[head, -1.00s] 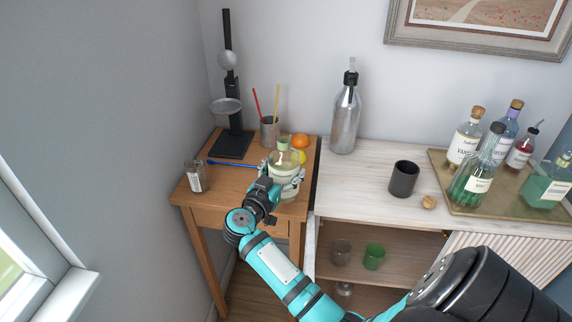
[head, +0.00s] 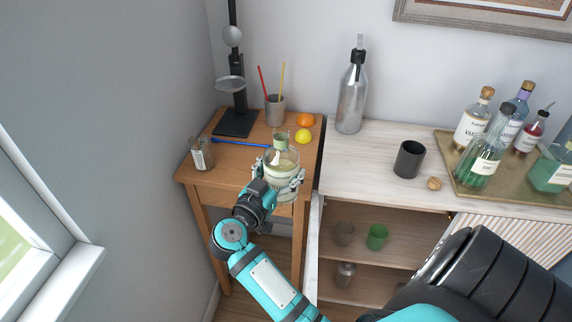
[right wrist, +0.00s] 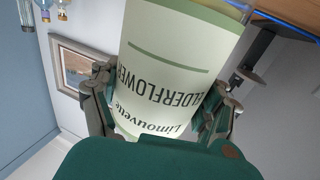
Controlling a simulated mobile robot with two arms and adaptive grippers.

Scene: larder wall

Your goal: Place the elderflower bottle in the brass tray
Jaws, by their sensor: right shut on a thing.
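The elderflower bottle (head: 283,168) is pale green with a cream label. My right gripper (head: 283,183) is shut around its body, at the front part of the small wooden table. The bottle stands about upright; I cannot tell if its base is clear of the tabletop. In the right wrist view its label (right wrist: 175,75) fills the middle between the fingers. The brass tray (head: 512,190) lies on the pale cabinet top at the right, with several bottles on it. Its right end is cut off by the frame. My left gripper is not in view.
On the wooden table are an orange (head: 306,120), a lemon (head: 304,136), a cup with straws (head: 275,111), a blue stick (head: 240,144), a jar (head: 203,154) and a black stand (head: 235,122). A siphon (head: 351,98), dark cup (head: 409,159) and cork (head: 434,183) stand between table and tray.

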